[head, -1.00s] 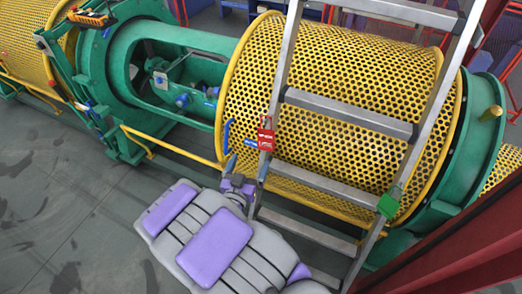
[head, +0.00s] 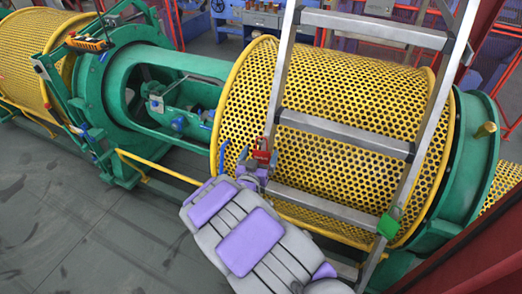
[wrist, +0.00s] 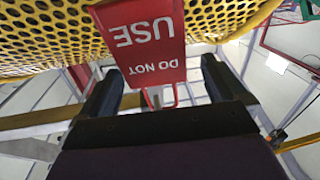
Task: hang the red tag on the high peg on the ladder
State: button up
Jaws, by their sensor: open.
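The red tag (head: 261,156) hangs at the ladder's left rail in the head view. In the wrist view the red tag (wrist: 145,40) reads "DO NOT USE" upside down, with a thin red loop below it in the picture. My gripper (head: 257,165) is just at the tag. In the wrist view my gripper (wrist: 159,72) is open, one dark finger on each side of the tag, with gaps showing. The metal ladder (head: 345,130) leans in front of the yellow mesh drum. The pegs cannot be made out.
A green tag (head: 388,226) hangs on the ladder's right rail. The yellow mesh drum (head: 330,85) stands close behind the ladder. A blue handle (head: 222,157) is left of my gripper. A dark red panel (head: 470,250) fills the lower right. Grey floor lies open at left.

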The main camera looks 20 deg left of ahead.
aim_at(261, 153)
jog(key=w, duration=0.2)
jog(key=shift+w+d+r, duration=0.15)
jog(key=shift+w+d, duration=0.15)
jog(key=shift+w, duration=0.05)
jog(key=shift+w+a, duration=0.15)
jog(key=shift+a, duration=0.15)
jog(key=shift+a, duration=0.1)
jog(key=shift+c, duration=0.4)
jog(key=shift+d, duration=0.25)
jog(key=c, duration=1)
jog(key=shift+o, duration=0.2)
jog(key=shift+a, duration=0.1)
